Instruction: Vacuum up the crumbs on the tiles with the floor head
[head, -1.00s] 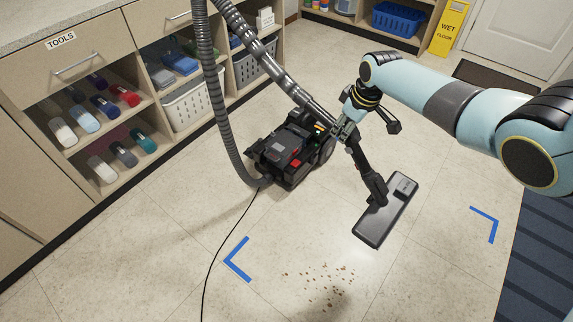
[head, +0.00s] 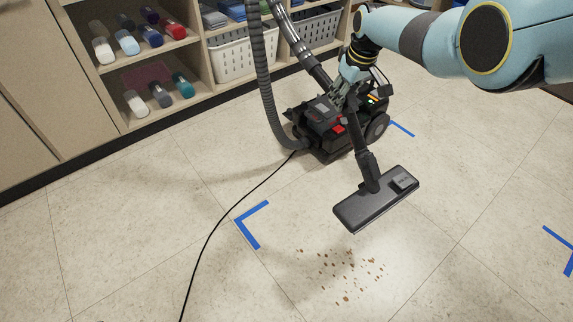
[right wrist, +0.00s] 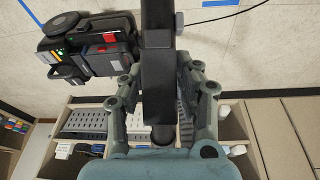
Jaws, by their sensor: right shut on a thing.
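The crumbs (head: 343,271) lie scattered on the pale tiles in the lower middle of the head view. The grey floor head (head: 377,199) is just behind them, its near edge a short way from the closest crumbs. I cannot tell whether it touches the tiles. My right gripper (head: 347,90) is shut on the vacuum's dark wand (head: 362,142) above the floor head. In the right wrist view both fingers close around the wand (right wrist: 158,75). The black vacuum body (head: 325,128) stands behind the wand. My left gripper is not in view.
Blue corner marks (head: 249,226) lie on the tiles around the crumb area. The ribbed hose (head: 264,85) rises from the vacuum body, and a black cord (head: 216,227) runs across the floor at left. Shelves with bottles and white baskets (head: 245,60) line the back left.

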